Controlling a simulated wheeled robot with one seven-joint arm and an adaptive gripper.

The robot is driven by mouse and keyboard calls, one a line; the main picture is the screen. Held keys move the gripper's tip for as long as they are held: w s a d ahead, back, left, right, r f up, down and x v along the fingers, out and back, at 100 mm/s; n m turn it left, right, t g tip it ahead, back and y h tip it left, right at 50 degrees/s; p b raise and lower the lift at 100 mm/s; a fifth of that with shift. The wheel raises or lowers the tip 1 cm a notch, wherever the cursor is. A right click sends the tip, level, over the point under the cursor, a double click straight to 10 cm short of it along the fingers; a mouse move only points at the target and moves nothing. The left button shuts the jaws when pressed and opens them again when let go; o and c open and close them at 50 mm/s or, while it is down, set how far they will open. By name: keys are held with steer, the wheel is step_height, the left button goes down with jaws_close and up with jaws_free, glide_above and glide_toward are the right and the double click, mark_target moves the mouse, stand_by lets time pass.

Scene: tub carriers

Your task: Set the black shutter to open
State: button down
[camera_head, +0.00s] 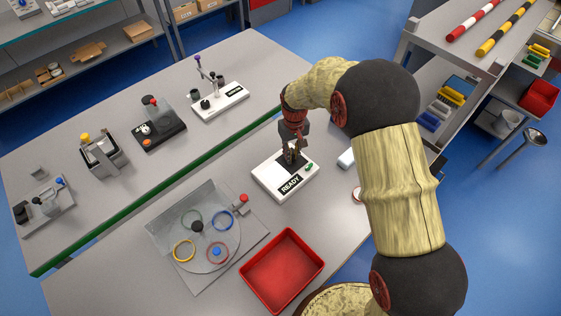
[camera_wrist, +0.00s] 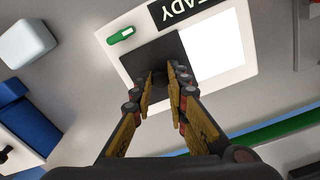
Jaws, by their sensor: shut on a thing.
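The white box marked READY (camera_head: 272,190) stands on the near table; it also shows in the wrist view (camera_wrist: 242,65). The black shutter (camera_wrist: 141,58) is a dark square plate on one half of the box's top, beside a bright white panel (camera_wrist: 213,52). My gripper (camera_wrist: 162,78) points down over the shutter, with its fingers closed around a dark upright piece on it. The fingers hide most of that piece. In the head view, my gripper (camera_head: 292,151) covers much of the shutter.
A green indicator (camera_wrist: 121,35) sits on the box. A red tray (camera_head: 283,270) and a grey plate with a disc and coloured rings (camera_head: 170,225) lie nearby. A small white block (camera_head: 346,158) stands right of the box. Several devices stand on the table behind.

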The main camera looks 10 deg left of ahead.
steer(key=shift+w+d+r, duration=0.1)
steer(key=shift+w+d, duration=0.3)
steer(key=shift+w, duration=0.2)
steer(key=c, duration=1.7)
jaws_free()
steer(key=shift+d, duration=0.15)
steer(key=shift+c, duration=0.2)
step_height(320, 180, up, 12)
steer(key=shift+w, duration=0.1)
